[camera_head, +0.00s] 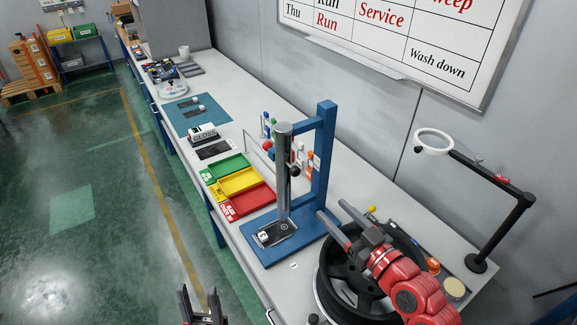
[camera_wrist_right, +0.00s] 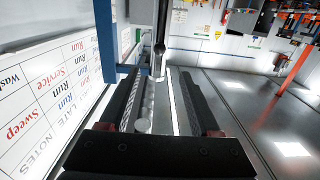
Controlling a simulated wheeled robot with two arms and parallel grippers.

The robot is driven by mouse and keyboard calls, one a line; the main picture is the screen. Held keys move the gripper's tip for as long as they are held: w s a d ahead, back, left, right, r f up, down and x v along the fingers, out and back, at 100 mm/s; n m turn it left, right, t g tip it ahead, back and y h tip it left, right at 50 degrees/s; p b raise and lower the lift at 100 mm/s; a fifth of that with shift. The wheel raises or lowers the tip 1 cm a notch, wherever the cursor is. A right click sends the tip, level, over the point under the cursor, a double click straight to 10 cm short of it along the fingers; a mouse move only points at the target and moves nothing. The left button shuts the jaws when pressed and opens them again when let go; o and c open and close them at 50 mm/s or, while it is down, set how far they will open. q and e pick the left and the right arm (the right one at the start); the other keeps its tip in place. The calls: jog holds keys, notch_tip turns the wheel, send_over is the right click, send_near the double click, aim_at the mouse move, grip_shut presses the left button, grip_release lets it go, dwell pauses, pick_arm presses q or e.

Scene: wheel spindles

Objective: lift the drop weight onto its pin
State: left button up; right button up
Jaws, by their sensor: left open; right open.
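The drop tester has a blue base and post (camera_head: 325,150) and a tall silver tube (camera_head: 283,180) standing upright on the bench. A black knob (camera_head: 294,171) and a red ball (camera_head: 268,145) show beside the tube; I cannot tell for certain which belongs to the drop weight or pin. My right gripper (camera_head: 334,211) is open and empty, to the right of the tester and apart from it. In the right wrist view the tube (camera_wrist_right: 160,40) stands ahead, beyond the open fingers (camera_wrist_right: 158,75). My left gripper (camera_head: 199,291) is open and empty, low in front of the bench.
A black wheel (camera_head: 335,290) lies under my right arm. Green, yellow and red trays (camera_head: 247,201) sit left of the tester. A magnifier lamp (camera_head: 510,220) stands at the right. A whiteboard (camera_head: 400,40) hangs behind. The floor in front is clear.

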aim_at(297, 173)
jog(key=b+x, duration=0.1)
jog(key=x, duration=1.4)
jog(key=shift+w+a+r, duration=0.15)
jog(key=shift+w+a, duration=0.25)
jog(key=shift+w, duration=0.15)
grip_shut()
dwell(0.6)
